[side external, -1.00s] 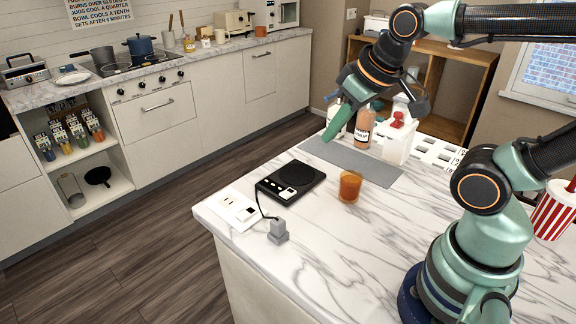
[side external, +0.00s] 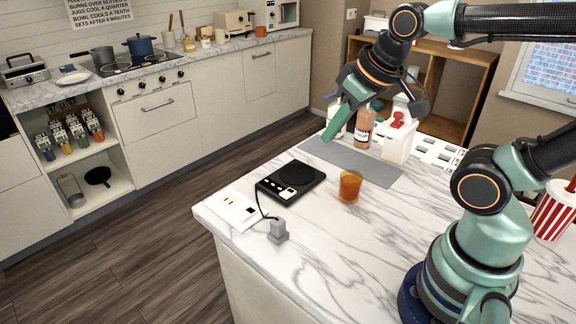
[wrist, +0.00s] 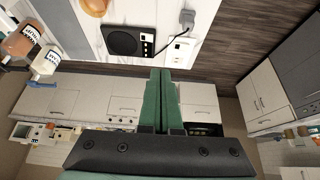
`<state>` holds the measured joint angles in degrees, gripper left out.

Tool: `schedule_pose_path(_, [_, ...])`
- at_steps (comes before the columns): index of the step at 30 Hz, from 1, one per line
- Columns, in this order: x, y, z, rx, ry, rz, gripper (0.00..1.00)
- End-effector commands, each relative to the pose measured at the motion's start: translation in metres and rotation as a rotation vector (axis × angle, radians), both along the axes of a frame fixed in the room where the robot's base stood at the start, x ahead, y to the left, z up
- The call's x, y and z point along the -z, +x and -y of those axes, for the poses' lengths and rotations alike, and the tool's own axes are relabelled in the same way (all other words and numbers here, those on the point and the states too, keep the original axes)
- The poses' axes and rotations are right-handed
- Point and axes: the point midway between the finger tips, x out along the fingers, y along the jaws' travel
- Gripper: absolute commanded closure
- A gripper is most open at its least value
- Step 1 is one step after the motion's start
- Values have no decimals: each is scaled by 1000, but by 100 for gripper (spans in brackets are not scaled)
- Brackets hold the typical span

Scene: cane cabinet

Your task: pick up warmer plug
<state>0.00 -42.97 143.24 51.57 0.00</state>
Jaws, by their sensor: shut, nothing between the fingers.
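The grey warmer plug (side external: 278,230) stands on the marble counter near its front left edge. A black cord runs from it to the black warmer (side external: 291,181). In the wrist view the plug (wrist: 187,17) is at the top, right of the warmer (wrist: 131,40). The white outlet plate (side external: 234,209) lies left of the plug, and it also shows in the wrist view (wrist: 181,50). My gripper (side external: 328,137) is shut and empty, high above the grey mat, well behind and above the plug. In the wrist view its green fingers (wrist: 159,72) are together.
A glass of amber drink (side external: 350,186) stands right of the warmer. The counter right of the plug is clear.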

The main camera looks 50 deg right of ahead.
Motion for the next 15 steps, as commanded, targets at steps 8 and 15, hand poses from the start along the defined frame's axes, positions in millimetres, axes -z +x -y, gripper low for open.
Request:
schedule_pose_path(8, [0,0,0,0,0,0,92])
schedule_pose_path(15, [0,0,0,0,0,0,30])
